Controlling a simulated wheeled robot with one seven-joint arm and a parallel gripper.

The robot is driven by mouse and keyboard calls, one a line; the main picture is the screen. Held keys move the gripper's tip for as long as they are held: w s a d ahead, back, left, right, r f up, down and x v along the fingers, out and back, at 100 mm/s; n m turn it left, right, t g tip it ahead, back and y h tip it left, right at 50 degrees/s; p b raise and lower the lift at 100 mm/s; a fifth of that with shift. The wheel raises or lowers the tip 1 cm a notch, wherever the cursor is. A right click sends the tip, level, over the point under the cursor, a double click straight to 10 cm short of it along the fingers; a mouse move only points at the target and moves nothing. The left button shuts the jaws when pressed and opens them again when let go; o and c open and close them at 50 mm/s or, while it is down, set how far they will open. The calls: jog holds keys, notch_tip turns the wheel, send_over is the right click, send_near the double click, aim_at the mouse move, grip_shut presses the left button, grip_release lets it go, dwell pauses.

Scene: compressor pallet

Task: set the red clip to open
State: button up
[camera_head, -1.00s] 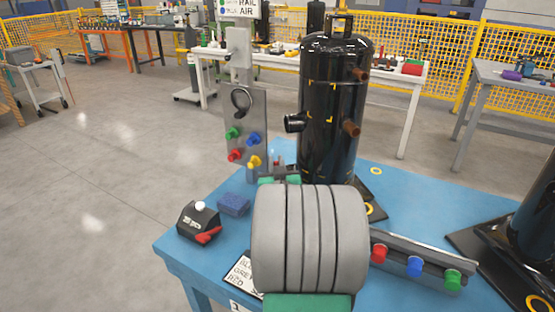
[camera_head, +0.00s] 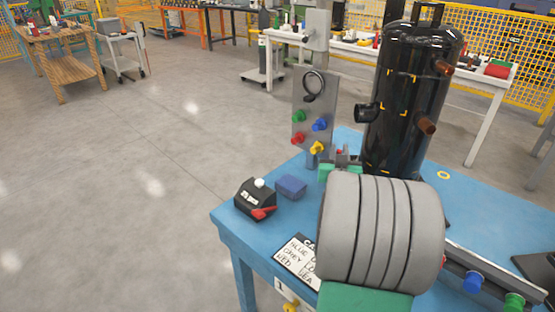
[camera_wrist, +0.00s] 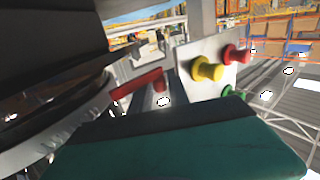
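The red clip (camera_wrist: 137,83) shows in the wrist view as a slanted red bar above a grey metal mount, just beyond a wide green block of my gripper. In the head view, a small metal fitting with a bit of red (camera_head: 340,152) stands between the knob panel and the black tank. My gripper (camera_head: 328,171) shows only as green parts close to that fitting, mostly hidden behind my grey ribbed arm. I cannot tell whether it touches the clip, how its fingers stand, or the clip's setting.
The upright panel (camera_head: 327,92) bears green, blue, red and yellow knobs. The black tank (camera_head: 405,115) stands close on the right. On the blue table (camera_head: 233,224) are a black box with a red lever (camera_head: 263,213), a blue block (camera_head: 291,187) and a lettered card (camera_head: 297,258).

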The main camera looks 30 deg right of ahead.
jog(key=shift+w+d+f+m+g+h+b, duration=0.2)
jog(key=shift+m+g+h+b, duration=0.3)
jog(key=shift+b, duration=0.4)
jog(key=shift+w+d+f+m+g+h+b, duration=0.1)
jog(key=shift+d+f+m+g+h+b, duration=0.1)
jog(key=shift+m+g+h+b, duration=0.5)
jog(key=b, duration=0.1)
jog(key=m+g+h+b, duration=0.1)
jog(key=shift+s+d+r+b, duration=0.1)
jog(key=shift+s+d+b, duration=0.05)
jog(key=shift+d+b, duration=0.25)
jog(key=shift+s+r+m+g+h+b, duration=0.15)
jog(key=shift+m+g+h, duration=0.1)
jog(key=shift+g, duration=0.15)
jog(key=shift+s+m+g+h+b, duration=0.15)
jog(key=shift+m+g, duration=0.1)
jog(key=shift+g, duration=0.15)
jog(key=s+a+r+n+y+p, duration=0.1)
jog(key=a+r+n+y+p, duration=0.1)
jog(key=a+p, duration=0.6)
jog(key=s+a+r+n+g+y+p, duration=0.1)
jog(key=a+y+p, duration=0.5)
jog(key=a, duration=0.7)
jog(key=s+a+r+n+y+p, duration=0.2)
jog(key=a+r+n+y+p, duration=0.2)
jog(key=a+r+p, duration=0.3)
jog(key=a+p, duration=0.3)
jog(key=shift+s+a+g, duration=0.25)
jog(key=shift+s+g, duration=0.05)
jog(key=shift+s, duration=0.05)
